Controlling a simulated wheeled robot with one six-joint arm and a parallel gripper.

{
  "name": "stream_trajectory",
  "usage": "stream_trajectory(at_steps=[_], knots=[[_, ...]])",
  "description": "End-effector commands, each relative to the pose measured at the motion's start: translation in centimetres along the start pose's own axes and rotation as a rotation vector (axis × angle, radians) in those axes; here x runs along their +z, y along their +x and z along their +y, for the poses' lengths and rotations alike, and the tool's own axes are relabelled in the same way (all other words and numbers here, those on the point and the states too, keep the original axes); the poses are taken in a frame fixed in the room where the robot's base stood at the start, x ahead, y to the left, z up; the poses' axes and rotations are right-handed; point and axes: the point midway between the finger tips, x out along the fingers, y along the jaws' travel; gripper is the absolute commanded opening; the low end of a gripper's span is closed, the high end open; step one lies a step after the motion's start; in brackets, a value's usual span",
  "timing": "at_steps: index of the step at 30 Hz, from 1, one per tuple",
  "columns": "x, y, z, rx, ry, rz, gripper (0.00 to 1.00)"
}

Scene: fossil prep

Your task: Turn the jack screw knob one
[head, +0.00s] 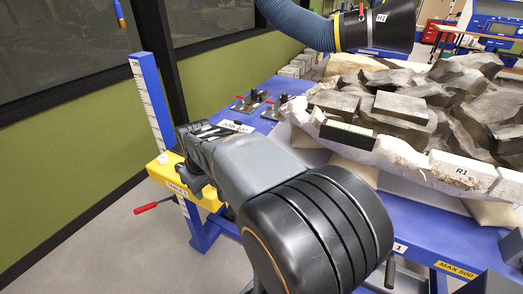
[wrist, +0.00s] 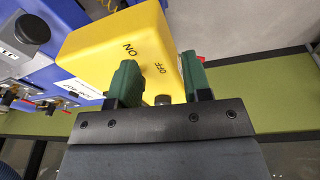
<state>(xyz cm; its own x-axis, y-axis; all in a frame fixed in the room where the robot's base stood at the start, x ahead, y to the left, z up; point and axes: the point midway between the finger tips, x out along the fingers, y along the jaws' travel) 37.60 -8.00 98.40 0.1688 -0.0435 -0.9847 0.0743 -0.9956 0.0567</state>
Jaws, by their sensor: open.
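A blue bench carries a small label "1" (head: 400,248) on its front edge. A dark upright handle (head: 390,270) is just below that label; I cannot tell whether it is jack screw knob one. My gripper (wrist: 161,82) is open, its two green fingers apart at a yellow box (wrist: 100,50) marked ON and OFF. A small dark round part (wrist: 163,99) shows between the fingers; contact cannot be told. In the head view my gripper (head: 192,180) is beside the yellow box (head: 163,172) at the bench's left end, partly hidden by my arm.
A fossil block (head: 445,100) in a white jacket covers much of the blue bench (head: 425,222). A blue post (head: 151,100) with a scale stands at the left. A red-handled lever (head: 150,207) sticks out below the yellow box. A hose with a black hood (head: 380,28) hangs above.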

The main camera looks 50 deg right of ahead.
Motion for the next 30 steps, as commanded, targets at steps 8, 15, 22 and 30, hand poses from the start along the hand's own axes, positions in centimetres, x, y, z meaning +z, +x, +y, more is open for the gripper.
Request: stream_trajectory(at_steps=[8,15,22,30], knots=[[-3.5,-1.1,14.3,-0.018,-0.076,-0.104,0.45],[-2.4,-0.5,23.5,-0.055,-0.139,-0.149,0.45],[-1.3,0.9,26.2,-0.071,-0.162,-0.16,0.45],[-0.4,5.7,25.9,-0.073,-0.163,-0.161,0.45]])
